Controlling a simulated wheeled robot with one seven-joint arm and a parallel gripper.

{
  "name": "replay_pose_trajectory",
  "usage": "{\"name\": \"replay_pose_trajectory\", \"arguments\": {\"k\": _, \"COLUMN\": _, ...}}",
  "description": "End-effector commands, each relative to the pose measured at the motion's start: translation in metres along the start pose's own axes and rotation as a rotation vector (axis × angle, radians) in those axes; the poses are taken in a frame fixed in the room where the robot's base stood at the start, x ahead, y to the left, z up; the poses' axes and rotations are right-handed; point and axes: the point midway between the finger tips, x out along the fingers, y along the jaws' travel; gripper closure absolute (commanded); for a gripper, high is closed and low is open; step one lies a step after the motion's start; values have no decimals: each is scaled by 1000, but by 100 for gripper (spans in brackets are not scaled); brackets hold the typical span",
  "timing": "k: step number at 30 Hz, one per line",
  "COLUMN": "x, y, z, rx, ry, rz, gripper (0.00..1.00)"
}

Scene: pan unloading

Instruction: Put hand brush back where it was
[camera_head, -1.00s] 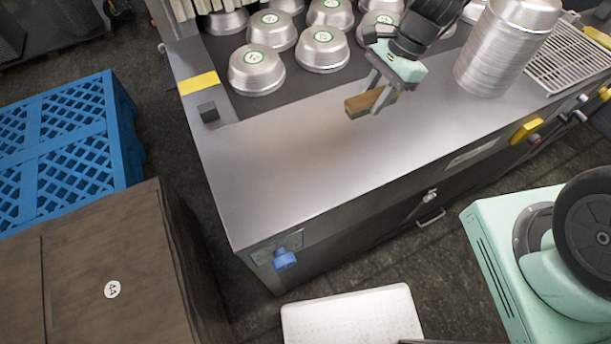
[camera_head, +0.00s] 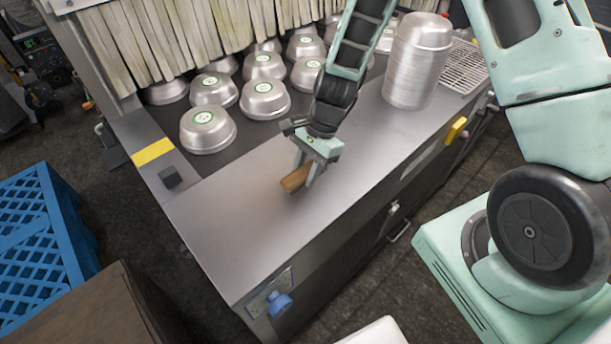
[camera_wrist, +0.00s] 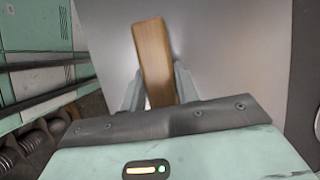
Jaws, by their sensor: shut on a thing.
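The hand brush (camera_head: 294,180) shows as a small brown wooden block between the fingers of my gripper (camera_head: 307,176). My gripper is shut on it, at the metal counter (camera_head: 235,210), over its middle part. I cannot tell whether the brush touches the counter. In the wrist view the brush's wooden body (camera_wrist: 152,55) stands up between the two fingers (camera_wrist: 158,88), slightly tilted. Its bristles are not visible.
Several upturned metal pans (camera_head: 208,128) with green-ringed labels stand on a dark surface behind the counter, under a strip curtain (camera_head: 190,40). A tall pan stack (camera_head: 415,62) stands to the right, beside a wire grate (camera_head: 462,68). The counter's front left is clear.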

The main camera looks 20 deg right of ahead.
Motion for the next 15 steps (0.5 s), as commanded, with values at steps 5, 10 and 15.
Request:
{"name": "replay_pose_trajectory", "arguments": {"k": 5, "x": 19, "y": 1, "z": -8, "rx": 3, "ry": -1, "rz": 2, "gripper": 94}}
{"name": "replay_pose_trajectory", "arguments": {"k": 10, "x": 25, "y": 0, "z": -10, "rx": 0, "ry": 0, "rz": 0, "gripper": 94}}
{"name": "replay_pose_trajectory", "arguments": {"k": 15, "x": 25, "y": 0, "z": -10, "rx": 0, "ry": 0, "rz": 0, "gripper": 94}}
